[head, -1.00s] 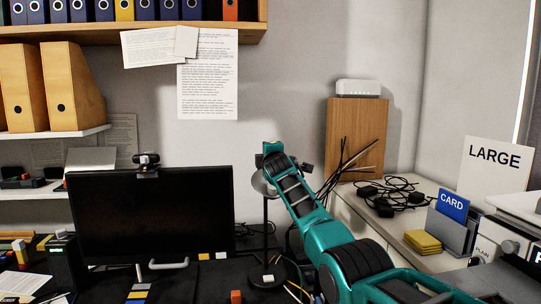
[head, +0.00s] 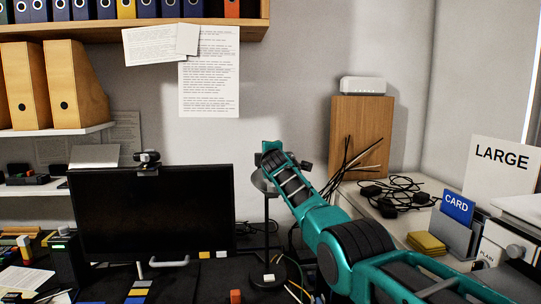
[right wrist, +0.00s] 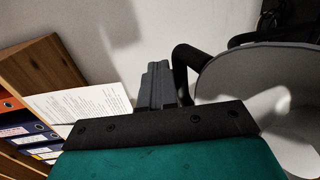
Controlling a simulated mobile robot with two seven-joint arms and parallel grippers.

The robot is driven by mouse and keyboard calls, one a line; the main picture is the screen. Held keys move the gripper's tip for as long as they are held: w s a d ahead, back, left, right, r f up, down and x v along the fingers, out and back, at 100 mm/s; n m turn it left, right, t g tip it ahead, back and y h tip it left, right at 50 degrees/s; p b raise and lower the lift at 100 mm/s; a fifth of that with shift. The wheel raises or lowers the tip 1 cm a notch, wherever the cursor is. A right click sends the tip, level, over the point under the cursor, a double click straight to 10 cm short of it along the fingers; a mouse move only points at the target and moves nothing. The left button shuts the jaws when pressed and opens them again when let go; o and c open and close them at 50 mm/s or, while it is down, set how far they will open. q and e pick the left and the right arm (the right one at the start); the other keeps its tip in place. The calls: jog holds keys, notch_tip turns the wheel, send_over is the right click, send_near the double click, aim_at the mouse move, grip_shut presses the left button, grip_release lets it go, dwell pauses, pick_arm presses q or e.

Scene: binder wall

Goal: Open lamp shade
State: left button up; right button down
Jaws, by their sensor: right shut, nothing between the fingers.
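The desk lamp stands behind my right arm in the head view. Its grey shade (head: 262,182) shows only in part beside my forearm, above a thin black pole and a dark round base (head: 268,275). In the right wrist view the shade (right wrist: 245,75) is a large pale grey cone at the right, with a curved black bar (right wrist: 190,62) at its near side. My right gripper (right wrist: 158,82) is shut and empty just left of that bar; whether they touch I cannot tell. In the head view its fingers are hidden behind the teal arm. My left gripper is not in view.
A monitor (head: 150,215) with a webcam stands left of the lamp. Black cables (head: 395,195), a wooden box (head: 358,135) and a card holder (head: 453,225) sit on the counter at right. A binder shelf (head: 130,38) hangs above. The wall above the lamp is free.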

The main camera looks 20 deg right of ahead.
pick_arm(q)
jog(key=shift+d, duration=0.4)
pick_arm(e)
jog(key=shift+w+f, duration=0.25)
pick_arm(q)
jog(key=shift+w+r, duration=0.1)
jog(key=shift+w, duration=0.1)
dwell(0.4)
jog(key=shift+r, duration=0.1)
pick_arm(e)
jog(key=shift+r, duration=0.1)
jog(key=shift+r+p, duration=0.3)
jog(key=shift+p, duration=0.2)
jog(key=shift+s+r+p, duration=0.35)
jog(key=shift+r+p, duration=0.55)
jog(key=shift+p, duration=0.2)
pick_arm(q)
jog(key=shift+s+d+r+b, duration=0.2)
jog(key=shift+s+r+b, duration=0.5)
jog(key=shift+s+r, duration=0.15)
pick_arm(e)
jog(key=s+a+r, duration=0.2)
jog(key=s+r, duration=0.3)
jog(key=r, duration=0.5)
jog(key=shift+s, duration=0.15)
